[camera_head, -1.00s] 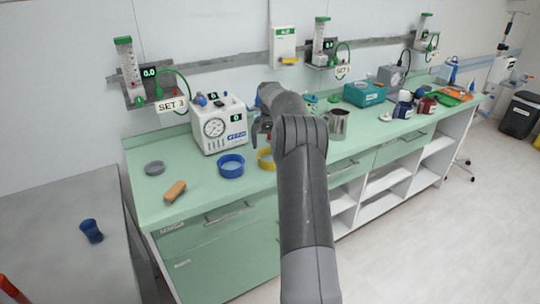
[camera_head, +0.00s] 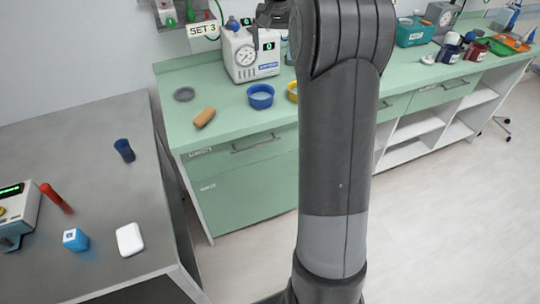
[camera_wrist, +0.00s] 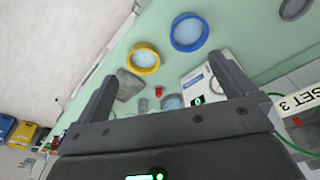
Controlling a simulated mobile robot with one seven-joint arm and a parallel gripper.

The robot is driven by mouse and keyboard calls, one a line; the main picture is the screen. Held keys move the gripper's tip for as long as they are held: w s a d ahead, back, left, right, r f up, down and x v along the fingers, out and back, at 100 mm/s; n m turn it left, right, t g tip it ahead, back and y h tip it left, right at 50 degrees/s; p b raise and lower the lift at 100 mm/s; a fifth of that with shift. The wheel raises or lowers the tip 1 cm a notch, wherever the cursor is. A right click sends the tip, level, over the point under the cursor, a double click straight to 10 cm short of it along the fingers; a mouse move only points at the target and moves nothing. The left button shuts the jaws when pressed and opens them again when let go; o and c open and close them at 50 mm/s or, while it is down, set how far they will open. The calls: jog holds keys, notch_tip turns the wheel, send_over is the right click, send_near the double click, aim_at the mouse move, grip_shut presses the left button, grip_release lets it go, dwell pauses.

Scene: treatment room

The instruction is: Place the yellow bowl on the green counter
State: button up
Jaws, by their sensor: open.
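The yellow bowl (camera_wrist: 145,72) stands on the green counter (camera_head: 232,122), next to the blue bowl (camera_head: 261,103). In the head view only a sliver of the yellow bowl (camera_head: 292,95) shows, the rest hidden behind my arm. My gripper (camera_wrist: 165,72) is open and empty above the counter. In the wrist view the yellow bowl lies ahead, between the lines of the two fingers and nearer the left one, apart from both. In the head view my gripper (camera_head: 271,14) is at the top edge, partly cut off, in front of the white device.
The white device with a gauge (camera_head: 250,55) stands behind the bowls. A grey dish (camera_head: 184,94) and a tan block (camera_head: 204,117) lie to the left on the counter. A grey table (camera_head: 95,190) at left holds a blue cup (camera_head: 124,150) and small items.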

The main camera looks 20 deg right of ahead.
jog(key=s+a+r+n+t, duration=0.1)
jog(key=s+a+r+n, duration=0.1)
jog(key=s+a, duration=0.6)
jog(key=s+a+r+n+t, duration=0.15)
jog(key=s+a, duration=0.35)
jog(key=s, duration=0.7)
jog(key=s+a+f+n+t, duration=0.1)
jog(key=s+a+f, duration=0.1)
jog(key=s, duration=0.6)
jog(key=s+a+f+n, duration=0.1)
jog(key=s+a+f, duration=0.1)
jog(key=s+f, duration=0.3)
jog(key=s, duration=0.3)
jog(key=shift+a+f+t+y, duration=0.25)
jog(key=shift+a+t+y, duration=0.05)
jog(key=shift+t+y, duration=0.1)
